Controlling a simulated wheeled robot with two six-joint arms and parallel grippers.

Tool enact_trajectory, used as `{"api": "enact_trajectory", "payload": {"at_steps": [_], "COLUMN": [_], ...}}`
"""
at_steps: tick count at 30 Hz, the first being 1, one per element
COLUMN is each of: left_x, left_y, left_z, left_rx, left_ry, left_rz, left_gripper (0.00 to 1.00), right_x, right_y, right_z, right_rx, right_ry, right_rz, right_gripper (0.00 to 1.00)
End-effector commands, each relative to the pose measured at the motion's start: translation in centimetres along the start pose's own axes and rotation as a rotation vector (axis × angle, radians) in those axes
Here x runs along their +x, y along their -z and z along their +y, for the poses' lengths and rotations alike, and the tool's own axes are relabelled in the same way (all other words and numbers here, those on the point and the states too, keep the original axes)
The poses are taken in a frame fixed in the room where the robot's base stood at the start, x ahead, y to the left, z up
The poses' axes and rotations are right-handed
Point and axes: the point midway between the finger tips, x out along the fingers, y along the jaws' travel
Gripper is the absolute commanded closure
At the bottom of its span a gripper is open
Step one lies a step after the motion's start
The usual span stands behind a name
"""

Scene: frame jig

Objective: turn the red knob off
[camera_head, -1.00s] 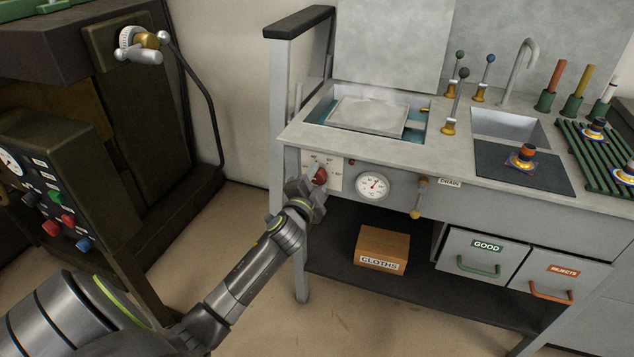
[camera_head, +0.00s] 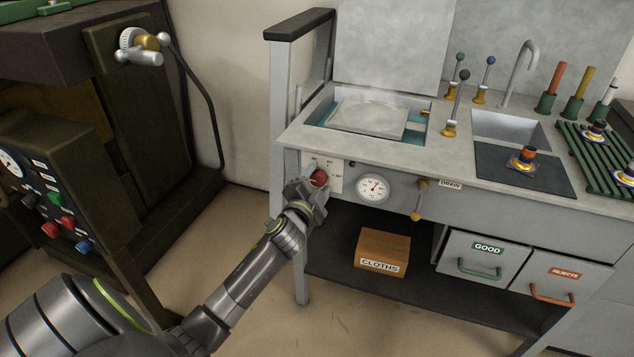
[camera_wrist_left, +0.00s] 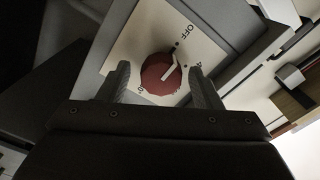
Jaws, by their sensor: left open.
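The red knob (camera_head: 319,177) sits on a white dial plate (camera_head: 335,180) at the left end of the bench front. My left gripper (camera_head: 309,188) is just in front of it, open. In the left wrist view the red knob (camera_wrist_left: 157,78) lies between the two spread fingers, with a gap on each side. A white pointer on it leans up toward the dot by the OFF label (camera_wrist_left: 187,32); its exact setting is hard to tell. Other plate labels are partly hidden by the fingers. My right gripper is not in view.
A round gauge (camera_head: 372,188) and a brass-ended drain handle (camera_head: 419,200) are right of the knob. A water basin (camera_head: 368,117) is set in the benchtop above. A CLOTHS box (camera_head: 383,250) sits on the lower shelf. A dark machine (camera_head: 130,130) stands at the left.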

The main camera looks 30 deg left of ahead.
Motion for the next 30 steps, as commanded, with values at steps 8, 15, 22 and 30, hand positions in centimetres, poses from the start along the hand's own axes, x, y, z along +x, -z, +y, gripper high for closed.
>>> {"api": "enact_trajectory", "payload": {"at_steps": [8,15,22,30], "left_x": [-1.1,-5.6,-10.6,-15.4], "left_y": [0.0,0.0,0.0,-0.1], "left_z": [0.0,-0.1,0.0,0.0], "left_rx": [0.001,0.000,0.000,-0.001], "left_ry": [0.000,-0.001,-0.001,-0.001], "left_rz": [0.001,0.000,-0.002,-0.001], "left_gripper": [0.41,0.41,0.41,0.41], "right_x": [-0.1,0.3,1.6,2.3], "right_y": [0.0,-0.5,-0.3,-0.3], "right_z": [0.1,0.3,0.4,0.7], "right_rx": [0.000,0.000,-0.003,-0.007], "right_ry": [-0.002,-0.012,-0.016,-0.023], "right_rz": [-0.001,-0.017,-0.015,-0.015], "right_gripper": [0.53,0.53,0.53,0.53]}}
